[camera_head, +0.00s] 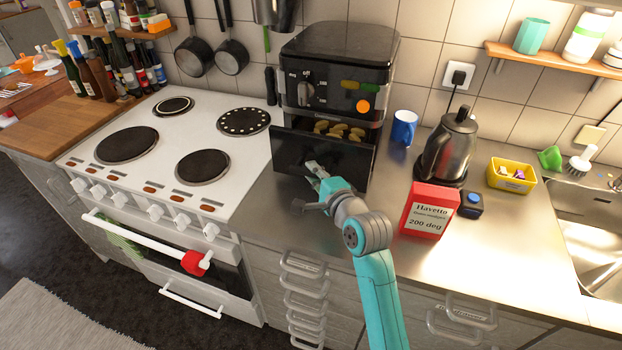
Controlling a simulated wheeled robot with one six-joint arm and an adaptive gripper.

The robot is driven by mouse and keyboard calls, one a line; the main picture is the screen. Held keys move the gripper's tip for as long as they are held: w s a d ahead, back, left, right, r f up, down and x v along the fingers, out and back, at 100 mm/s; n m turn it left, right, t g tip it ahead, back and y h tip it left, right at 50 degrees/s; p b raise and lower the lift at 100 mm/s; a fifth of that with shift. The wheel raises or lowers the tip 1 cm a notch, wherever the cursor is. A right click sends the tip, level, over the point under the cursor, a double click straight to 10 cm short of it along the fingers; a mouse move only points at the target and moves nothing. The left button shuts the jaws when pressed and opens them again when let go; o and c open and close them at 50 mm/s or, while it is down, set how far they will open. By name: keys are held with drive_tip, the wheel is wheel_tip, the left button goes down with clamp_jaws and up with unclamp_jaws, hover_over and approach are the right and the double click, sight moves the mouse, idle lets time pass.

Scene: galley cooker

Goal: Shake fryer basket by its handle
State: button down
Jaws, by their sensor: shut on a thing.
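The black air fryer (340,60) stands on the steel counter against the tiled wall. Its fryer basket (350,163) is partly pulled out at the front, and several yellowish food pieces (340,130) show inside it behind the dark front panel. My gripper (313,172) is at the middle of this front panel, shut on the basket's handle. The handle itself is mostly hidden by the fingers. My arm reaches in from the bottom of the picture.
A white cooker (160,130) with dark hotplates adjoins on the left. A red-and-white box (430,210), blue mug (403,128), kettle (449,147) and yellow tub (511,175) stand to the right. Bare counter (268,205) lies in front of the fryer.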

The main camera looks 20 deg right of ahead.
drive_tip(key=c, duration=1.1)
unclamp_jaws()
drive_tip(key=shift+o, duration=0.2)
drive_tip(key=v, duration=1.2)
drive_tip(key=shift+a, duration=0.15)
